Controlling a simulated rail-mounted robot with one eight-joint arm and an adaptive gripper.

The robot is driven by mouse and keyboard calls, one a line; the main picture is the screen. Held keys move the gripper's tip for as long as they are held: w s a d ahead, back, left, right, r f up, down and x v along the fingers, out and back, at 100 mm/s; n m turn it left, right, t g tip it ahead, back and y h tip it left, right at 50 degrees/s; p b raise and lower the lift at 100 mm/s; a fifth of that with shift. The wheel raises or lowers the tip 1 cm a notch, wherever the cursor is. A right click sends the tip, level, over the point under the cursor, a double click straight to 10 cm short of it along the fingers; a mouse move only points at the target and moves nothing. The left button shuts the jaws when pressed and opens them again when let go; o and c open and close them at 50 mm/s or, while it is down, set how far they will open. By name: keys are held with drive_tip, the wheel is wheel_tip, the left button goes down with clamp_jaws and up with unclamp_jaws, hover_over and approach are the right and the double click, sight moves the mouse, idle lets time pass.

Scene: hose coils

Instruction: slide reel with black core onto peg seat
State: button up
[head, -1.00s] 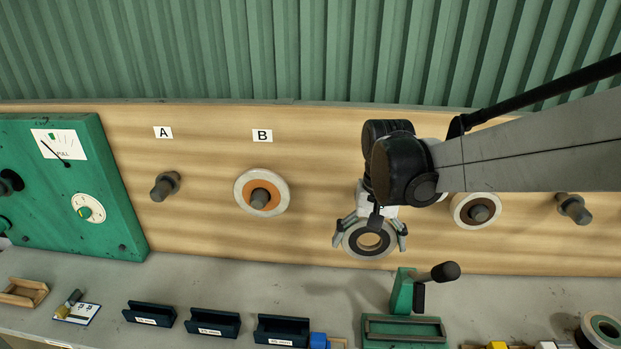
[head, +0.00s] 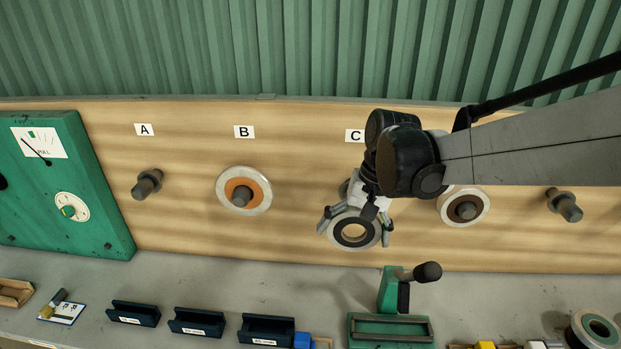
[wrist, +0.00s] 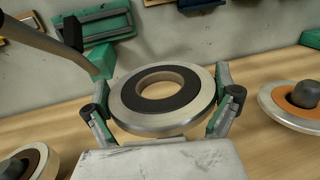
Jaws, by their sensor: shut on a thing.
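The reel with the black core (head: 335,228) is a pale ring with a black inner band and an open centre hole. My gripper (head: 354,232) is shut on its rim from both sides, in front of the board below label C (head: 354,136). In the wrist view, the reel (wrist: 207,88) sits between the fingers of my gripper (wrist: 165,108), its hole empty. The peg seat under C is mostly hidden behind my gripper. The peg seat under A (head: 147,184) is bare, with a collar at its base.
A reel with an orange core (head: 258,183) hangs on the peg under B. A brown-core reel (head: 481,206) hangs right of my gripper, then a bare peg (head: 565,205). Below are dark trays (head: 197,323) and a green lever press (head: 391,328).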

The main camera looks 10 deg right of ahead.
drive_tip(key=shift+w+d+b, duration=0.2)
drive_tip(key=shift+w+d, duration=0.05)
drive_tip(key=shift+w, duration=0.6)
drive_tip(key=shift+w+d+b, duration=0.2)
drive_tip(key=shift+w, duration=0.6)
drive_tip(key=shift+w+d+b, duration=0.2)
drive_tip(key=shift+w+d, duration=0.05)
drive_tip(key=shift+w, duration=0.6)
drive_tip(key=shift+w+d+b, duration=0.15)
drive_tip(key=shift+w+d, duration=0.1)
drive_tip(key=shift+w, duration=0.7)
drive_tip(key=shift+w+d+b, duration=0.15)
drive_tip(key=shift+w+d, duration=0.1)
drive_tip(key=shift+w, duration=0.7)
drive_tip(key=shift+w+d+b, duration=0.15)
drive_tip(key=shift+w+d, duration=0.1)
drive_tip(key=shift+w, duration=0.7)
drive_tip(key=shift+w+d, duration=0.15)
drive_tip(key=shift+w, duration=0.35)
drive_tip(key=o, duration=1.2)
drive_tip(key=r, duration=0.4)
drive_tip(key=d+r, duration=0.1)
drive_tip(key=r, duration=0.3)
drive_tip(key=d+r, duration=0.1)
drive_tip(key=r, duration=0.2)
drive_tip(key=shift+s+d+r, duration=0.15)
drive_tip(key=shift+s+r, duration=0.15)
drive_tip(key=shift+r, duration=0.1)
